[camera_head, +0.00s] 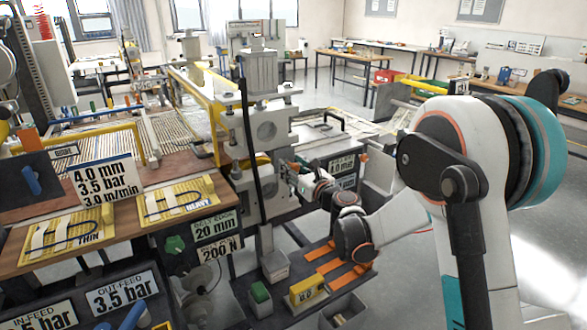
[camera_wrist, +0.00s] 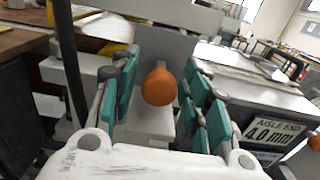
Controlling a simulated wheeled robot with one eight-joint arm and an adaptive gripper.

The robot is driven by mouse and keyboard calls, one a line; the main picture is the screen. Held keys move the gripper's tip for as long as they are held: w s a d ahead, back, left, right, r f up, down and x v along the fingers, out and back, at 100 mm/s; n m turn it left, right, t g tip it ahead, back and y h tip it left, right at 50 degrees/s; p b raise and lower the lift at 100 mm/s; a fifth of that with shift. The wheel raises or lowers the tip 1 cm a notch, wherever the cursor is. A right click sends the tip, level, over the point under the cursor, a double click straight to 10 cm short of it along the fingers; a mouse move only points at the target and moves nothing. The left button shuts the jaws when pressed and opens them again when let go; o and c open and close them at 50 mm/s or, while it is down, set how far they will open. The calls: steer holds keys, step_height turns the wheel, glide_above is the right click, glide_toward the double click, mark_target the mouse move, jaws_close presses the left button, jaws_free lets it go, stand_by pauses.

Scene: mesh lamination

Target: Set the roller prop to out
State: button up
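An orange knob (camera_wrist: 158,85) on a short stem shows in the middle of the wrist view, in front of a grey machine plate. No label on it shows, so I cannot tell for sure that it is the roller prop. My gripper (camera_wrist: 162,78) is open, with its teal-padded fingers on either side of the knob and a visible gap on each side. In the head view my gripper (camera_head: 296,178) is at the roller stand (camera_head: 265,130), beside its lower part. There the knob is hidden or too small to make out.
An aisle-end sign reading 4.0 mm (camera_wrist: 270,133) is on the dark block to the right. A wooden bench (camera_head: 150,215) with yellow thin and heavy boards stands at left. A low dark shelf with orange strips (camera_head: 338,268) and small boxes lies below my arm.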

jaws_close()
steer(key=shift+b+v, duration=0.35)
steer(key=shift+v, duration=2.9)
steer(key=shift+f, duration=0.1)
steer(key=shift+o, duration=1.9)
jaws_free()
steer(key=shift+s+d, duration=0.1)
steer(key=v, duration=1.2)
